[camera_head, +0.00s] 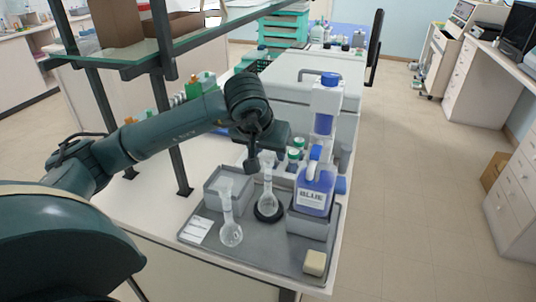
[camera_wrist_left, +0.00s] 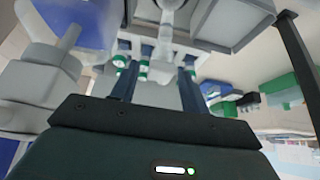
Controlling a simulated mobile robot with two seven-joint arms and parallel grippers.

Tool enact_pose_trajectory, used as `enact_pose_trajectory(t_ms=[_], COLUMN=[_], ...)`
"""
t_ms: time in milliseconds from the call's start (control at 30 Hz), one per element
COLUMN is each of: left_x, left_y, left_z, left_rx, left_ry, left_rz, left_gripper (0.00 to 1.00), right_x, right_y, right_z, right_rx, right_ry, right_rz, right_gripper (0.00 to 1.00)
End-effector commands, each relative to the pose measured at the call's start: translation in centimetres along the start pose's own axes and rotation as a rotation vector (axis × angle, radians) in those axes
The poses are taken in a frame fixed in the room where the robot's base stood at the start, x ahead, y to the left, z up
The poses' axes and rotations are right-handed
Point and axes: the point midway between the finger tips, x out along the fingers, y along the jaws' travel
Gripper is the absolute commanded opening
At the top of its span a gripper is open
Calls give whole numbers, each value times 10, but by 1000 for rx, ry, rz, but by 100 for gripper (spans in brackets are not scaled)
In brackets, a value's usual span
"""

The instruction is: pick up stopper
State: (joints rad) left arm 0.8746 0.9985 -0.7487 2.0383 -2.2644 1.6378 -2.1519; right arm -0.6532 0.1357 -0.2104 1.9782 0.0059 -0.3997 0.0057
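Two clear flasks stand on the grey tray (camera_head: 198,243). The rear flask (camera_head: 268,190) is upright in a black ring, and its pale top (camera_head: 267,158), which looks like a stopper, is just below my left gripper (camera_head: 258,157). The front flask (camera_head: 231,232) also has a pale, wide top (camera_head: 225,186). In the left wrist view, the two dark fingers of my left gripper (camera_wrist_left: 157,84) are spread apart. A pale flask neck (camera_wrist_left: 163,45) shows between and beyond them; I see no contact. My right gripper is not in view.
A blue-labelled bottle (camera_head: 314,190) stands close to the right of the rear flask, with a taller bottle (camera_head: 325,100) behind. A grey bin (camera_head: 212,187), white slides (camera_head: 196,230) and a beige block (camera_head: 314,263) are around. A shelf post (camera_head: 180,165) stands left.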

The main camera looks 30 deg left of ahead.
Motion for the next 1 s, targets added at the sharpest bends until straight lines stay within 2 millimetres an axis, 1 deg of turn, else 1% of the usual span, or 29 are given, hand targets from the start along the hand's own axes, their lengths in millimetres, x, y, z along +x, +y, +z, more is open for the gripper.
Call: enact_pose_trajectory(t_ms=[33, 67, 467, 767, 867, 1000], left_x=[0, 0, 0, -2, -8, -25], left_y=[0, 0, 0, 0, 0, 0], left_z=[0, 0, 0, -2, -5, -15], left_rx=[0, 0, 0, -1, -1, -1], left_ry=[0, 0, 0, 2, 3, 6], left_rz=[0, 0, 0, 0, 1, 2], left_gripper=[41, 39, 6, 5, 5, 5], right_x=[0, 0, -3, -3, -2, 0], right_y=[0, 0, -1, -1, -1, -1], right_z=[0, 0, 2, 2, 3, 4], right_rx=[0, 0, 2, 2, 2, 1], right_ry=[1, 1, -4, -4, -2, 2], right_rz=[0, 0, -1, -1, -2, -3], right_gripper=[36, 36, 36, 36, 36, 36])
